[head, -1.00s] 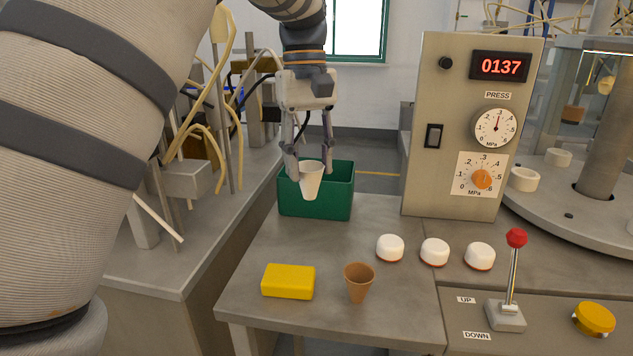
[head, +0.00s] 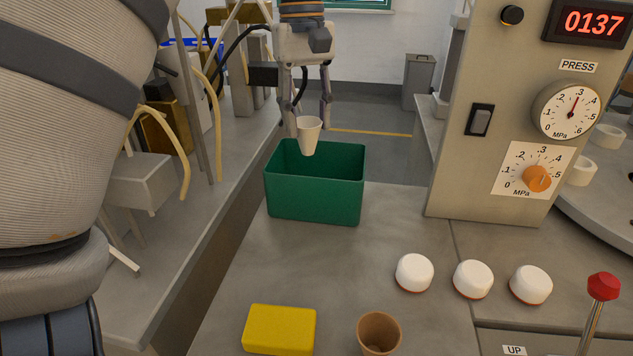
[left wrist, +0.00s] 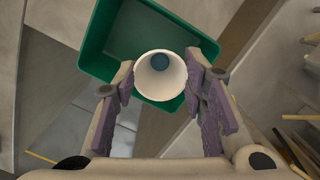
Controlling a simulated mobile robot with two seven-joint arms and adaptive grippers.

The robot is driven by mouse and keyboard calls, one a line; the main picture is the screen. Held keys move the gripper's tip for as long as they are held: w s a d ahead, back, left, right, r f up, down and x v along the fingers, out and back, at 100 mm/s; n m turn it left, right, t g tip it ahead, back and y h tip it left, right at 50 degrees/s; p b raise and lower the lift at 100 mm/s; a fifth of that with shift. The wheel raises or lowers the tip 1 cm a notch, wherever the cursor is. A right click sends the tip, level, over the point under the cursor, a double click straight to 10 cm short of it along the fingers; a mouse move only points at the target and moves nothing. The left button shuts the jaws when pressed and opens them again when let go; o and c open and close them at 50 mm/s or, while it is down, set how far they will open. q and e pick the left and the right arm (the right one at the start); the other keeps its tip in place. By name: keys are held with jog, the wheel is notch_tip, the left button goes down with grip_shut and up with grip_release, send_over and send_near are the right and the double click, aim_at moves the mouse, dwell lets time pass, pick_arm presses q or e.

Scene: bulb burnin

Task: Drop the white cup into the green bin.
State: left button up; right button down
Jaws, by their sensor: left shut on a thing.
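The white cup (head: 309,137) is held upright by my left gripper (head: 309,118), whose fingers close on its sides. The green bin (head: 315,198) is an open box at the far end of the grey table. In the head view the cup's lower part overlaps the bin's back rim. In the left wrist view the cup (left wrist: 157,82) sits between the fingertips (left wrist: 160,85), over the opening of the bin (left wrist: 95,58). I look into the cup and see a dark round patch at its bottom. My right gripper is not in view.
A yellow block (head: 280,330) and a brown cup (head: 379,333) stand at the table's front. Several white-topped buttons (head: 414,272) and a red-knobbed lever (head: 603,287) are to the right. The press panel (head: 470,165) rises right of the bin. Table between is clear.

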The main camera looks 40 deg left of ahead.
aim_at(309, 151)
pick_arm(q)
jog(key=shift+f, duration=1.8)
jog(key=o, duration=0.9)
jog(key=r, duration=0.4)
jog(key=a+r, duration=0.1)
jog(key=r, duration=0.7)
jog(key=shift+w+a, duration=0.15)
jog(key=shift+w, duration=0.25)
jog(key=shift+f, duration=0.1)
